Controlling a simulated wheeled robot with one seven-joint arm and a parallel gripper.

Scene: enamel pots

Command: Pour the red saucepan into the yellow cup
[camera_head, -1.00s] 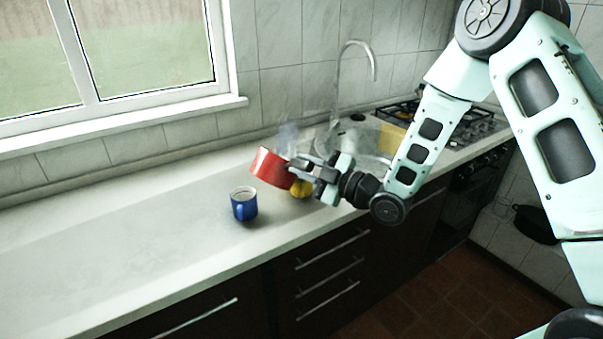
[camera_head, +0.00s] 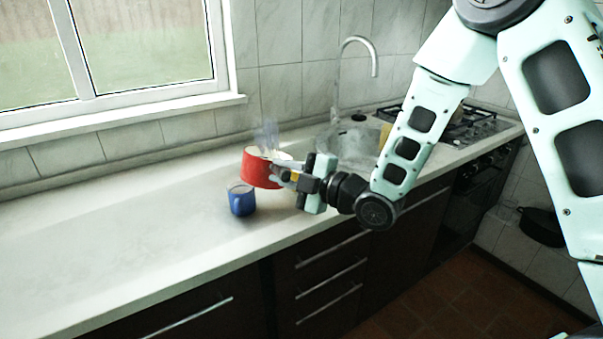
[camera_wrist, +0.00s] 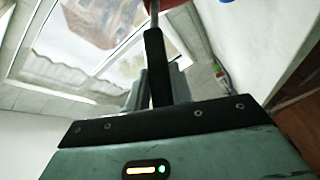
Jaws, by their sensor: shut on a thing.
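The red saucepan (camera_head: 257,172) is held up above the counter, roughly level, with pale steam rising from it. My gripper (camera_head: 284,173) is shut on its handle, on the saucepan's right side. In the wrist view a sliver of the red saucepan (camera_wrist: 168,3) shows at the top edge, beyond the gripper fingers (camera_wrist: 154,28). The yellow cup is mostly hidden behind my gripper; only a small yellow patch (camera_head: 295,177) shows there. What is inside the saucepan and the yellow cup cannot be made out.
A blue mug (camera_head: 241,202) stands on the counter (camera_head: 120,235), just below and left of the saucepan in the picture. A sink with a tall tap (camera_head: 339,85) and a gas hob (camera_head: 470,125) lie to the right. The counter's left is clear.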

